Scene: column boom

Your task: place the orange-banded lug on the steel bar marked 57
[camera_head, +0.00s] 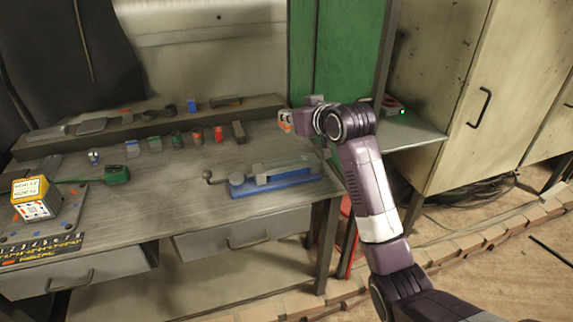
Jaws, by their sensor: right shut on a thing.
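My right gripper (286,122) is raised above the back right part of the workbench, in front of the green cabinet. It is shut on a small grey piece with orange on it, which looks like the orange-banded lug (286,126); the fingers partly hide it. No number 57 is readable on any bar. Grey bar-like pieces (92,126) lie on the raised shelf at the back of the bench. My left gripper is out of view.
A blue-based clamp-like fixture (275,179) with a knobbed lever sits at the bench's right. Several small coloured parts, including a red one (219,134), stand in a row. A labelled box (36,198) stands at left. The bench's front middle is clear.

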